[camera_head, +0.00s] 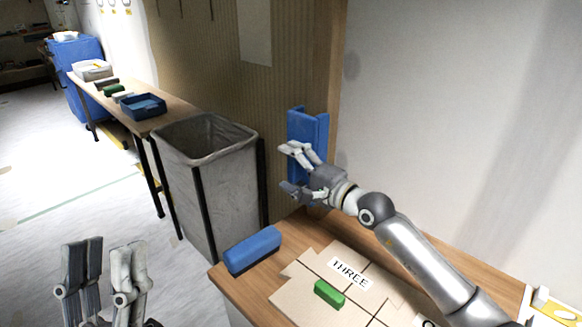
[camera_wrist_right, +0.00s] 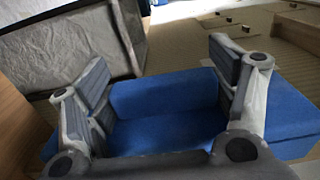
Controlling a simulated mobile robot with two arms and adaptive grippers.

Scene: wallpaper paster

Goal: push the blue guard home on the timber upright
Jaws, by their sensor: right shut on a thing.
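The blue guard (camera_head: 308,128) is a channel-shaped piece standing upright against the timber upright (camera_head: 332,60) at the wall's edge in the head view. My right gripper (camera_head: 287,169) is at the guard's lower part, its fingers one above the other. In the right wrist view the guard (camera_wrist_right: 165,95) lies between the two fingers, and my right gripper (camera_wrist_right: 160,100) is shut on it. How far the guard sits on the upright is hard to tell. My left gripper (camera_head: 105,252) is at the lower left of the head view, open and empty, away from the guard.
A wooden table (camera_head: 232,291) below holds a blue block (camera_head: 252,250), a green block (camera_head: 329,293) and beige tiles marked THREE (camera_head: 350,273). A grey bin (camera_head: 215,190) stands left of the upright. A long bench (camera_head: 170,117) with a blue tray (camera_head: 142,106) runs behind.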

